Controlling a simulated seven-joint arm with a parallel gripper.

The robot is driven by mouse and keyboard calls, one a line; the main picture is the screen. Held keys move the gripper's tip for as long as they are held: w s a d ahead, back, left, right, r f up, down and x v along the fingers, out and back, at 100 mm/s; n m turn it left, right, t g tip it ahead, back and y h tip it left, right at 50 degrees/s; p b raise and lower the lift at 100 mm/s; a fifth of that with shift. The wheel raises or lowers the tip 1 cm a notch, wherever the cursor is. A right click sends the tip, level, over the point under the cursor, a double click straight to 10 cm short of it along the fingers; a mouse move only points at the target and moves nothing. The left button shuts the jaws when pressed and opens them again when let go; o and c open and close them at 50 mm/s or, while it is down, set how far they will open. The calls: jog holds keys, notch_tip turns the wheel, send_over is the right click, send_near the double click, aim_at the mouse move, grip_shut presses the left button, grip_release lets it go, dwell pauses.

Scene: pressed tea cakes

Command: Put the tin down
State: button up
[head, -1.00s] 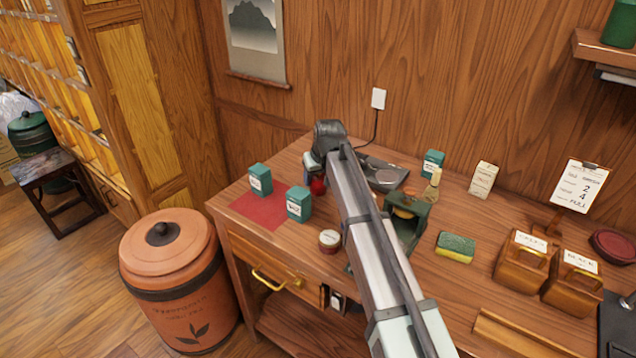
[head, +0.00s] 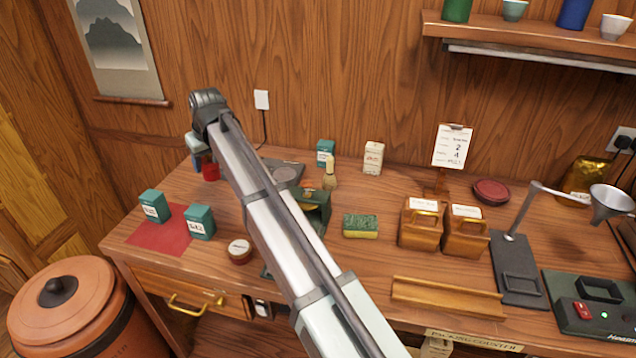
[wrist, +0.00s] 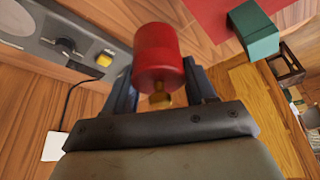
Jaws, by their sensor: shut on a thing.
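A red tin (wrist: 158,60) with a brass knob on its near end sits between my fingers in the wrist view. My gripper (wrist: 152,75) is shut on it. In the head view my gripper (head: 204,166) is at the back left of the wooden counter, with the red tin (head: 210,171) partly showing at its fingers. Whether the tin touches the counter cannot be told. Two teal tins (head: 153,206) (head: 199,222) with white labels stand at a red mat (head: 163,238), in front of my gripper. The mat (wrist: 205,14) and one teal tin (wrist: 256,38) also show in the wrist view.
A grey device (head: 287,172) lies right of my gripper; its knob and yellow button show in the wrist view. A terracotta bin (head: 62,305) stands beside the counter.

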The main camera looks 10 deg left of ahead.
jog(key=r, duration=0.5)
jog(key=shift+w+d+r, duration=0.15)
jog(key=shift+d+r, duration=0.05)
jog(key=w+d+m+t+h, duration=0.15)
jog(key=w+d, duration=0.35)
jog(key=d, duration=0.8)
jog(key=w+d+m, duration=0.3)
jog(key=w+d, duration=0.3)
jog(key=d, duration=0.8)
jog(key=w+d+m, duration=0.2)
jog(key=w+d, duration=0.3)
jog(key=d, duration=0.8)
jog(key=shift+f, duration=7.65)
jog(key=shift+f, duration=0.1)
jog(key=o, duration=1)
jog(key=shift+o, duration=0.2)
